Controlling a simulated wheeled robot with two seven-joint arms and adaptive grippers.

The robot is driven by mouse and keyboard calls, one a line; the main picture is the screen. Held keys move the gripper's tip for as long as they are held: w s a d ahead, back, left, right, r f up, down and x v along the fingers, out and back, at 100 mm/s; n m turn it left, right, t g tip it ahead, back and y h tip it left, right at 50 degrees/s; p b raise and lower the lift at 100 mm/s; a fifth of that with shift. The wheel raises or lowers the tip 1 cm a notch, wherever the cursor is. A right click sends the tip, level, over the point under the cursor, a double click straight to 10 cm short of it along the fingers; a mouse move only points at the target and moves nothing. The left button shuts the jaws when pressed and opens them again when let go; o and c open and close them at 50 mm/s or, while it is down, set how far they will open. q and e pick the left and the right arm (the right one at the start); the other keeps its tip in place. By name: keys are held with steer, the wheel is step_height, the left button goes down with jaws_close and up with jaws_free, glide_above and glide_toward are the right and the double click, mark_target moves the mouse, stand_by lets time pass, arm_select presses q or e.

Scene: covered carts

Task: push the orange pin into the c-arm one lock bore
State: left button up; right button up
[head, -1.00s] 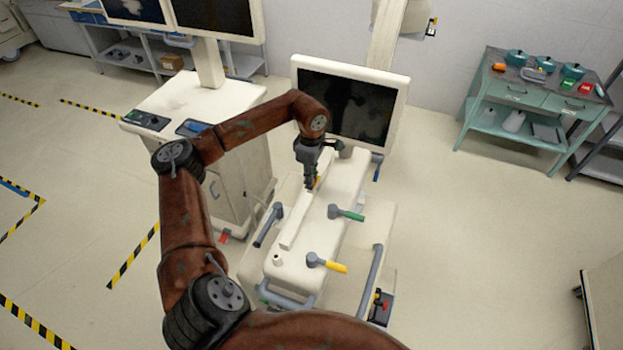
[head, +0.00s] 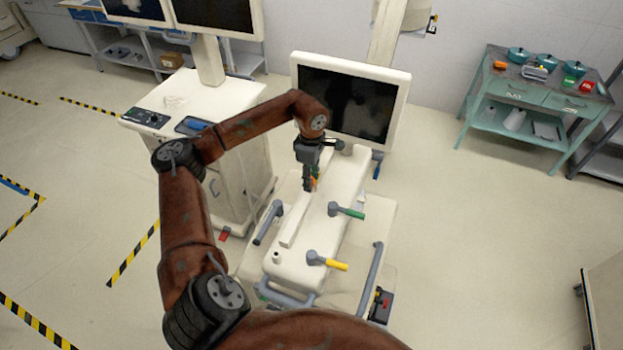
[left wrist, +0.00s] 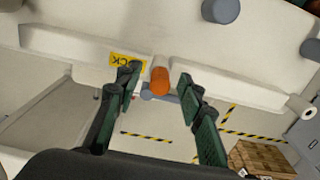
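The orange pin (left wrist: 160,82) shows in the left wrist view between the two fingertips of my left gripper (left wrist: 157,80). A gap is visible on each side of it, so the gripper is open and not holding it. In the head view the left gripper (head: 310,184) is over the far part of the white c-arm cart (head: 340,185), with a bit of orange at its tips. A yellow label reading "CK" (left wrist: 127,61), partly covered by a finger, is on the white body beside the pin. The lock bore is not clearly visible, and I cannot tell how deep the pin sits. My right gripper is not in view.
A green-handled lever (head: 347,212) and a yellow-handled lever (head: 327,261) stick out of the cart top. A monitor (head: 348,105) stands behind the gripper. A white console cart (head: 190,110) is at left. A teal bench (head: 530,98) is at far right, with clear floor between.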

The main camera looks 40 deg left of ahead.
arm_select(q)
step_height(320, 180, up, 12)
stand_by(0.5)
stand_by(0.5)
